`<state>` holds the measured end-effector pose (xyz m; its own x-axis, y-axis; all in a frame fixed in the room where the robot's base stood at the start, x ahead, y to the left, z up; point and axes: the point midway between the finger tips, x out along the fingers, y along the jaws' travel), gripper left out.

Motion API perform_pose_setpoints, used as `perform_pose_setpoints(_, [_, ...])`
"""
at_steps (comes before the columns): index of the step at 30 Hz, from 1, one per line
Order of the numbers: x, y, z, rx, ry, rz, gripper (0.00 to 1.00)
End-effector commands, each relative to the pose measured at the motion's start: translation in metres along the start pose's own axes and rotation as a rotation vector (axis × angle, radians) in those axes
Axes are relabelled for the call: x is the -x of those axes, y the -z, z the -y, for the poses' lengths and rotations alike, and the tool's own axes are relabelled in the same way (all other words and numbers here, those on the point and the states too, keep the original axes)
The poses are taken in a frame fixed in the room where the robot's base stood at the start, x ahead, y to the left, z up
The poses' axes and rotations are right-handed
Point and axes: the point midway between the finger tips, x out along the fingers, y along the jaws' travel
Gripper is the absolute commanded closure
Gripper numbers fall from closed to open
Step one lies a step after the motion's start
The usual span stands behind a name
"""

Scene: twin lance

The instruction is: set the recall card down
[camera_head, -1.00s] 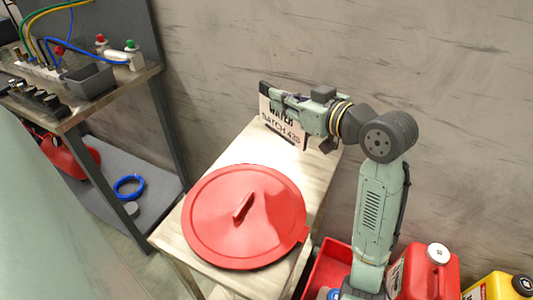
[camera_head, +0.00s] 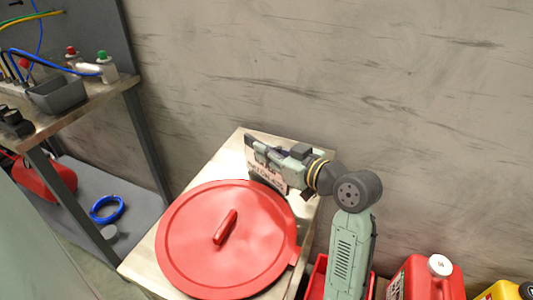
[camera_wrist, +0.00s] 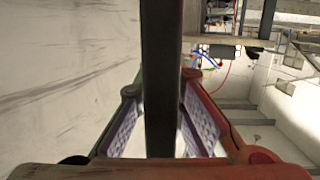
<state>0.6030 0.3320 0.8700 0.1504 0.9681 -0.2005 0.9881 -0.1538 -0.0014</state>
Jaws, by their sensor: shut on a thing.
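The pale recall card (camera_head: 267,173) with dark lettering is upright at the back of a light table (camera_head: 150,247), behind a round red lid (camera_head: 190,235). My gripper (camera_head: 254,147) is shut on the card's upper part and hides some of it. I cannot tell whether the card's lower edge touches the tabletop. In the wrist view my gripper (camera_wrist: 160,125) has its two padded fingers either side of a dark upright strip, which seems to be the card seen edge-on.
The red lid with its bar handle fills most of the tabletop. A grey wall (camera_head: 330,70) stands close behind. A workbench (camera_head: 95,90) with a grey bin (camera_head: 57,95) is at the left. Red (camera_head: 425,280) and yellow (camera_head: 500,291) jugs stand at the lower right.

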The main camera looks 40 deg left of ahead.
Motion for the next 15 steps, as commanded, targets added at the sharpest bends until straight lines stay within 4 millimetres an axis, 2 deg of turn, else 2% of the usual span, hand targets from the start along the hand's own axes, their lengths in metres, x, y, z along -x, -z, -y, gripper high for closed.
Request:
perform_pose_setpoints(3, [-0.0018,-0.0096,0.0002,0.0,0.0,-0.001,1.0])
perform_pose_setpoints(14, [-0.0029,-0.0144,0.0003,0.001,0.0,-0.001,1.0])
perform_pose_setpoints(15, [-0.0026,-0.0126,0.0002,0.001,0.0,0.0,0.88])
